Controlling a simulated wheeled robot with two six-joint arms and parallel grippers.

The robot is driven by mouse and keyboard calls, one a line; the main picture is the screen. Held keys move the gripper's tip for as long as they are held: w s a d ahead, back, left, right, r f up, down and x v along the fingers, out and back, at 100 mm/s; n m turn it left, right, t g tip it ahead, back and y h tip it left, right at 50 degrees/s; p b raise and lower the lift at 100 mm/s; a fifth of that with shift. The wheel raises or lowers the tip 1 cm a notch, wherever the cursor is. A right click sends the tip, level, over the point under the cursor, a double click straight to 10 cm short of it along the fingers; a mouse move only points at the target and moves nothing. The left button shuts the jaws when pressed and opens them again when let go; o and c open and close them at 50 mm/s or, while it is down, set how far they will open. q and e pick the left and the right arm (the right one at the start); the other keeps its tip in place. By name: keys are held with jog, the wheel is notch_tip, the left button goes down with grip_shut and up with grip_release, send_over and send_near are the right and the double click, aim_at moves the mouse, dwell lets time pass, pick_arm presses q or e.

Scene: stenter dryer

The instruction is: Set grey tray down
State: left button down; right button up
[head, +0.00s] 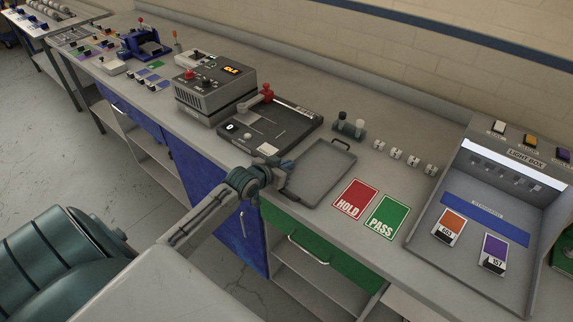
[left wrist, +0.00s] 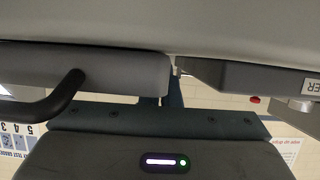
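The grey tray (head: 318,172) lies flat at the counter's front edge, or very close above it; the gap, if any, cannot be told. It has a dark handle at its far side. My left gripper (head: 284,168) is at the tray's left edge, beside the black device. In the left wrist view, which is upside down, the tray's rim (left wrist: 110,70) and a dark handle (left wrist: 62,98) are just left of the fingers (left wrist: 168,92). The fingers are close together there, but their grip on the rim is hidden. My right gripper is not in view.
A black device (head: 270,125) stands close left of the tray. A red HOLD card (head: 354,199) and a green PASS card (head: 386,217) lie just right of it. A vial rack (head: 349,126) and small white blocks (head: 397,153) stand behind. The light box (head: 495,205) is farther right.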

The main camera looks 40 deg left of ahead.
pick_arm(q)
jog(key=c, duration=1.7)
grip_release()
jog(key=v, duration=1.2)
jog(key=shift+d+r, duration=0.1)
